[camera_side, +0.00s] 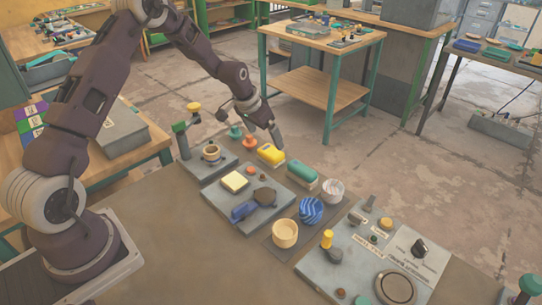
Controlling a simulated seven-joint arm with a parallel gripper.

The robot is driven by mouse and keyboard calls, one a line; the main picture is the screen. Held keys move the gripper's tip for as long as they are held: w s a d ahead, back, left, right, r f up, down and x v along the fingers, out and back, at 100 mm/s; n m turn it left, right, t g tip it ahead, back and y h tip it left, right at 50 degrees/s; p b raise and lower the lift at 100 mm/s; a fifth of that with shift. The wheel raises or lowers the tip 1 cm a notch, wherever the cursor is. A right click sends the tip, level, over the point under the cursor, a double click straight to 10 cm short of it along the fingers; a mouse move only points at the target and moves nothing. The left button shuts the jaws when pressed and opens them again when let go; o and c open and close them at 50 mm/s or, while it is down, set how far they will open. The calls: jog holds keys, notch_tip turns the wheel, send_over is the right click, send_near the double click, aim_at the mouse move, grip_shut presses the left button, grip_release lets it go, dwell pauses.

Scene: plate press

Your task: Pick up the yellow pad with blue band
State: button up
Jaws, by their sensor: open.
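My gripper (278,143) is open and points down, just behind and right of a bright yellow pad (269,153). The yellow pad is a small block on the bench beyond the grey plates, with a pale strip along its lower edge. A blue band on it is too small to make out. The fingertips look very close to the pad, but I cannot tell whether they touch it. A paler yellow square block (235,181) lies on the middle grey plate (262,221).
A green block (302,171) sits right of the yellow pad, with a white striped cup (333,189) beyond it. An orange knob (249,142) and a green one (234,131) stand to its left.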

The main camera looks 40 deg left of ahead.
aim_at(270, 151)
jog(key=x, duration=0.9)
jog(key=shift+s+f, duration=0.1)
jog(key=shift+s, duration=0.25)
jog(key=c, duration=1.4)
